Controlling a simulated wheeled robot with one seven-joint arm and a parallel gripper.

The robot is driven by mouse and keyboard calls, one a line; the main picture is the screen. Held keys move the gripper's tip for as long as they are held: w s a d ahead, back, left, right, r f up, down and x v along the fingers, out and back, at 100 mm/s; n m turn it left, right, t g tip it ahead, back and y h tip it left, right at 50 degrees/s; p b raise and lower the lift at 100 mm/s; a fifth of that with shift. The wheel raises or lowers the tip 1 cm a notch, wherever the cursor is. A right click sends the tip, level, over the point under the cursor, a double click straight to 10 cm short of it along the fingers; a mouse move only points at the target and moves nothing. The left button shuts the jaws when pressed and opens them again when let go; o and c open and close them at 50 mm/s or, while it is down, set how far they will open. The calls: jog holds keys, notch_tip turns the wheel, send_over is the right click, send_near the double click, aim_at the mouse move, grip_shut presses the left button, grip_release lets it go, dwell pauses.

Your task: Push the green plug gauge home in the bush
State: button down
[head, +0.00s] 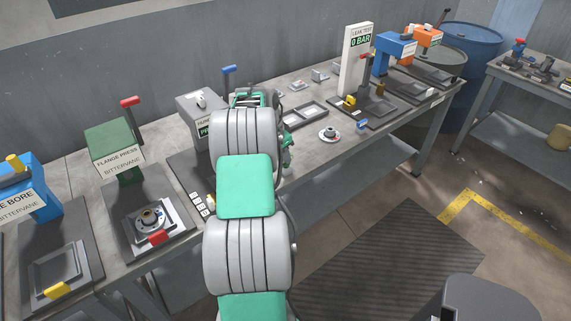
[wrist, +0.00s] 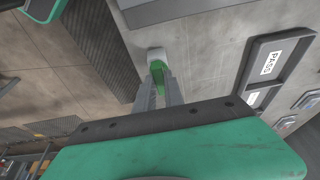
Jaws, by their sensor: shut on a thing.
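In the wrist view, my gripper (wrist: 161,84) is shut on a green piece (wrist: 158,68), which I take to be the green plug gauge. A pale grey end shows just beyond the green, over the grey table top. I cannot tell whether that end is part of the gauge or another thing. In the head view my arm hides the gripper's fingers and the gauge. A round flanged part (head: 330,133) with a dark centre lies on the table, right of my arm. I cannot make out for sure which thing is the bush.
A tray marked PASS (wrist: 272,65) lies right of the gripper in the wrist view. The green flange press (head: 115,150) holds another flanged part (head: 150,217). The leak test stand (head: 356,60) and blue press (head: 393,52) stand at the back right.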

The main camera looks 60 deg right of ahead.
jog(key=shift+r, duration=0.15)
jog(key=shift+r+p, duration=1.05)
jog(key=shift+r, duration=0.85)
jog(key=shift+w, duration=0.1)
